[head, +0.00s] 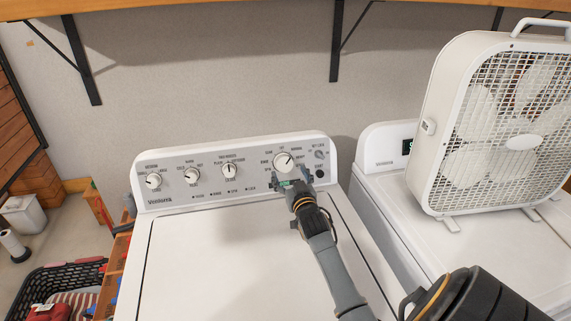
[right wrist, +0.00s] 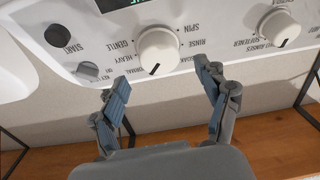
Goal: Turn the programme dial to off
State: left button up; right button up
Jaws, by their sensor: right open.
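The programme dial (head: 284,162) is the large white round knob at the right part of the washer's control panel. Its dark pointer mark points to the upper right in the head view. In the right wrist view the dial (right wrist: 158,50) appears upside down, with SPIN, RINSE, GENTLE and HEAVY printed around it. My right gripper (head: 291,179) is open and empty, just below and in front of the dial. Its fingertips (right wrist: 162,72) are spread to either side of the dial and look apart from it. My left gripper is not in view.
Three other white knobs line the panel (head: 250,188) to the left. A small grey knob (right wrist: 88,71) and dark START button (right wrist: 57,36) sit close beside the dial. A box fan (head: 445,130) stands on the neighbouring machine. A shelf with brackets (head: 336,40) hangs above.

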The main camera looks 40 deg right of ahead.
aim_at(285, 165)
jog(key=shift+x, duration=2.55)
jog(key=c, duration=1.2)
